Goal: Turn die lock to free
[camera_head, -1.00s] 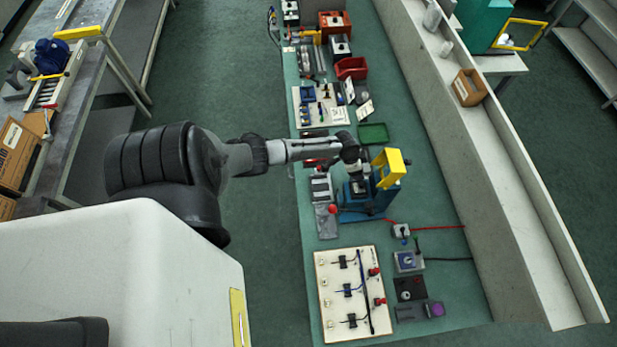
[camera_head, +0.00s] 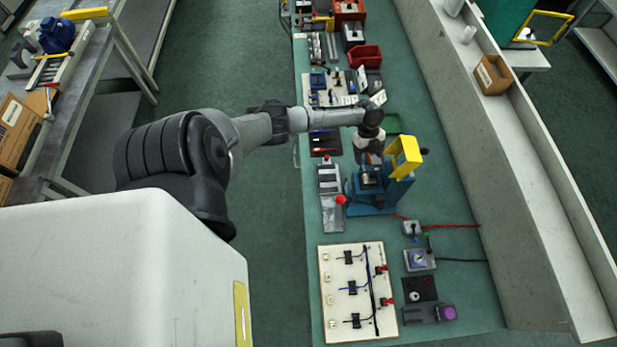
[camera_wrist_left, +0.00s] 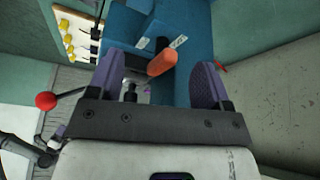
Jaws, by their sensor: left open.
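The blue press (camera_head: 370,202) stands on the green bench, with a yellow guard (camera_head: 404,157) at its top. My left gripper (camera_head: 369,152) is at the press's far side in the head view, left of the guard. In the left wrist view the two purple fingers of my left gripper (camera_wrist_left: 160,66) are apart, with nothing held between them. A rounded orange lever (camera_wrist_left: 162,60), which looks like the die lock, shows between the fingers against the blue press body. Small white labels sit beside it. Whether a finger touches it cannot be told. My right gripper is not in view.
A red ball-ended handle (camera_wrist_left: 46,101) sticks out from the press; it also shows in the head view (camera_head: 340,200). A cream cable board (camera_head: 337,310) lies nearer. A red bin (camera_head: 366,56) and trays stand farther along. A grey ledge runs along the right.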

